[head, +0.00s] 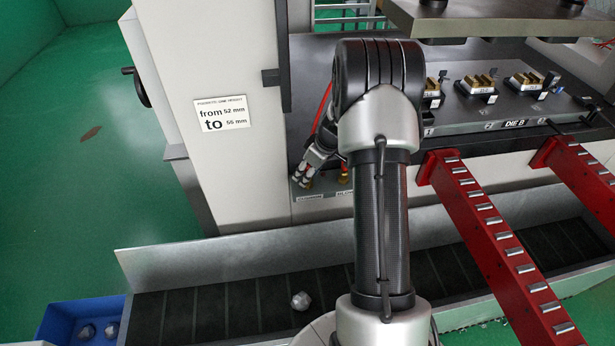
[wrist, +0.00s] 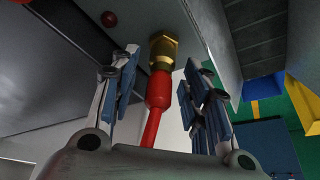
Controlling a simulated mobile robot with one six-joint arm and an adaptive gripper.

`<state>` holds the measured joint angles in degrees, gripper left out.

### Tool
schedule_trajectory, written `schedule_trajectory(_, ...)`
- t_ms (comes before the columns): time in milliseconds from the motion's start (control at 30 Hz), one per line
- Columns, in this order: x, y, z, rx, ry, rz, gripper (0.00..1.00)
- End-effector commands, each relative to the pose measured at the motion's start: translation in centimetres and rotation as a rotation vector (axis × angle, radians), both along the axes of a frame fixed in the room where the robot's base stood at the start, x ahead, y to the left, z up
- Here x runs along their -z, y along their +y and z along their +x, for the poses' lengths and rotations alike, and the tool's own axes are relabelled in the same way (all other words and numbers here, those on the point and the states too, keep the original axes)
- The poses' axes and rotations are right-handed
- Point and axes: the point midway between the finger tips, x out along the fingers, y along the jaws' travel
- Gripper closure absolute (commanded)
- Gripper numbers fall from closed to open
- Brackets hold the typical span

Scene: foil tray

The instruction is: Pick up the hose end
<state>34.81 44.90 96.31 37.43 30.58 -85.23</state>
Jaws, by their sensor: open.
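The hose end shows in the wrist view as a brass hex fitting (wrist: 163,48) with a red sleeve and red hose (wrist: 156,100) running from it toward my gripper's palm. The brass end meets a grey surface at the top of the view; whether it is fastened there I cannot tell. My gripper (wrist: 162,62) is open, with one blue-padded finger on each side of the hose end and gaps on both sides. In the head view my gripper (head: 305,178) is small beside the press, partly behind my arm, with red hose (head: 322,108) above it.
The press's white column (head: 215,60) stands left of my gripper. A die (head: 500,125) labelled DIE B lies right of my arm, with red rails (head: 500,250) in front. A conveyor (head: 230,310) runs below, with a crumpled ball (head: 300,301) on it. A blue bin (head: 75,325) stands lower left.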

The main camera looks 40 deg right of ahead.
Motion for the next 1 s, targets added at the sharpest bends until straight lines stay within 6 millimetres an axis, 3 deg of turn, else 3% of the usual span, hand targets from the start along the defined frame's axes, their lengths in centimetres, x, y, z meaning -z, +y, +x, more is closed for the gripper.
schedule_trajectory(200,-0.07,-0.01,0.03,0.000,-0.001,-0.001,0.59)
schedule_trajectory(800,-0.08,0.00,0.01,0.000,0.000,0.000,0.99)
schedule_trajectory(1000,-0.10,0.00,0.03,0.000,-0.001,0.000,1.00)
